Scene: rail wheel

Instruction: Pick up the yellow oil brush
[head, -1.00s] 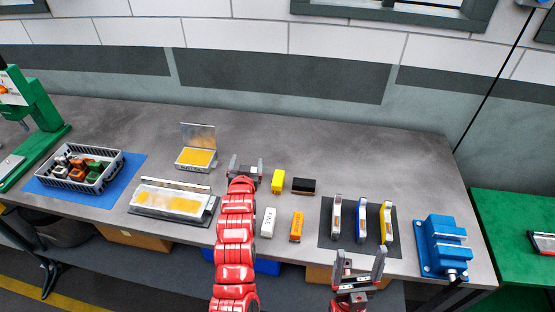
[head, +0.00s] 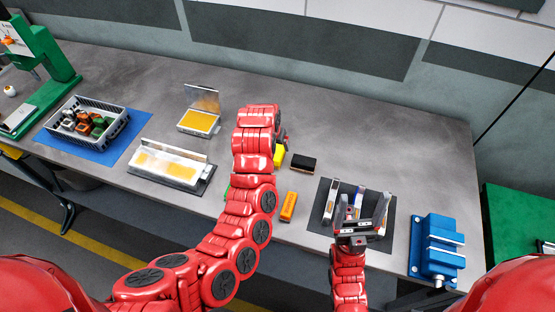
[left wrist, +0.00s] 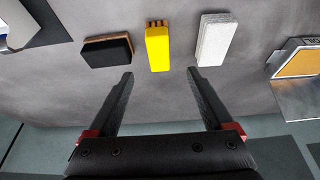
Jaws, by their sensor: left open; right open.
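The yellow oil brush (head: 279,157) lies on the grey table, partly hidden by my left arm in the head view. In the left wrist view the yellow brush (left wrist: 158,50) shows whole, with brown tufts at its far end in the picture. My left gripper (left wrist: 160,73) is open and empty. Its fingertips point at the near end of the brush, one to either side of its line, with no visible contact. In the head view my left gripper is mostly hidden behind its arm. My right gripper (head: 371,200) is open and empty over the dark mat.
A black-and-brown block (left wrist: 108,50) and a pale grey block (left wrist: 214,38) flank the brush. An orange block (head: 288,206) lies nearer the front edge. The dark mat (head: 322,215) bears upright tools; a blue vise (head: 437,248) stands right. An open yellow-filled box (head: 199,121) stands left.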

